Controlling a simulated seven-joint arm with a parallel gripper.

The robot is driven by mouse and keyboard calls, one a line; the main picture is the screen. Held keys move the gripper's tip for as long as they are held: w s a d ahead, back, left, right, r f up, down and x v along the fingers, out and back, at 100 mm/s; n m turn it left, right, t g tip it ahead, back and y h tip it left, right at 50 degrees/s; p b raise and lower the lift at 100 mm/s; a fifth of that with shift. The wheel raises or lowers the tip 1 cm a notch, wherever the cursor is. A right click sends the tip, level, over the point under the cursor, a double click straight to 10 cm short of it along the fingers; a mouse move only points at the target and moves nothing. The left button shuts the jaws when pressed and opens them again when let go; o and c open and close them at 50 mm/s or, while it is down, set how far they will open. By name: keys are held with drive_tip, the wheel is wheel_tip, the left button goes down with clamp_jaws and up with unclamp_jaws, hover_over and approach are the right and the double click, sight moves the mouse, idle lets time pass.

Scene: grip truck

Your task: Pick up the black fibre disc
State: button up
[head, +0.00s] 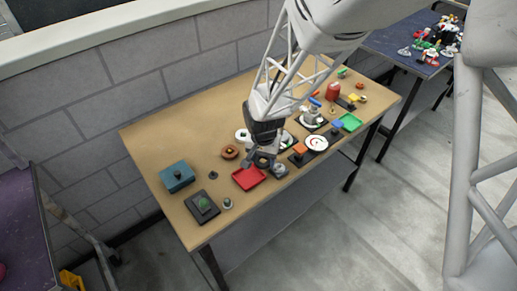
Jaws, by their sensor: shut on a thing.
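My gripper (261,163) points down over the front middle of the wooden table, just behind the red tray. It is shut on a small dark round thing at its fingertips, which looks like the black fibre disc (264,161). The fingers and wrist hide much of it. I cannot tell whether it touches the table.
The red tray (249,178) and a grey round piece (280,170) lie close to the fingers. A brown ring (229,152), teal box (177,176) and black plate (202,207) stand to the left.

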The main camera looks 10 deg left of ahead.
drive_tip(key=s+d, duration=0.3)
drive_tip(key=s, duration=0.5)
drive_tip(key=shift+d+r, duration=0.3)
drive_tip(key=shift+r, duration=0.1)
drive_tip(key=shift+s, duration=0.1)
wheel_tip(320, 180, up, 9)
drive_tip(key=m, duration=0.3)
hover_over(281, 125)
drive_tip(key=shift+f, duration=0.15)
drive_tip(key=shift+f, duration=0.1)
drive_tip(key=shift+f, duration=2.35)
drive_tip(key=shift+f, duration=2.05)
idle(0.4)
